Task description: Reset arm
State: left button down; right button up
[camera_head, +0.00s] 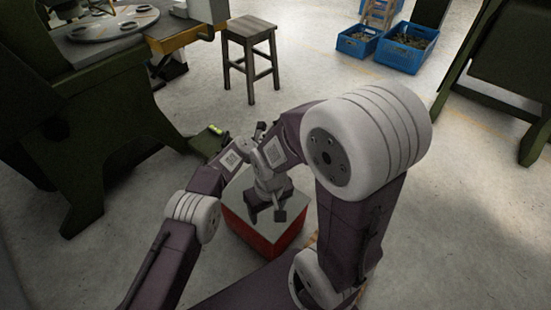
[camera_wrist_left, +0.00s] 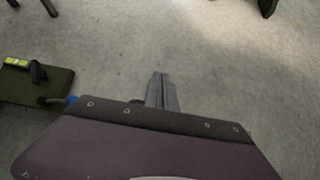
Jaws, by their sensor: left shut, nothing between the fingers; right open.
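My right gripper (camera_head: 266,214) is in the middle of the head view, at the end of the arm that arches in from the right. It points down, is open, and holds nothing. It shows in front of a red box with a grey top. My left arm comes in from the lower left, and its gripper (camera_head: 259,130) is small and partly hidden near my right forearm. In the left wrist view the left gripper (camera_wrist_left: 161,78) is shut and empty, with bare floor beyond its fingertips. A purple link of mine covers the lower part of that view.
The red box (camera_head: 283,243) stands on the floor below my arms. A wooden stool (camera_head: 250,31) and blue crates (camera_head: 406,56) stand farther back. Dark green machines flank the left and right. A dark green plate (camera_wrist_left: 35,86) shows at left in the wrist view. Open floor lies between.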

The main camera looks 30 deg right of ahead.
pick_arm(q)
jog(key=shift+d+r, duration=0.15)
jog(key=shift+r, duration=0.6)
pick_arm(e)
jog(key=shift+r, duration=0.35)
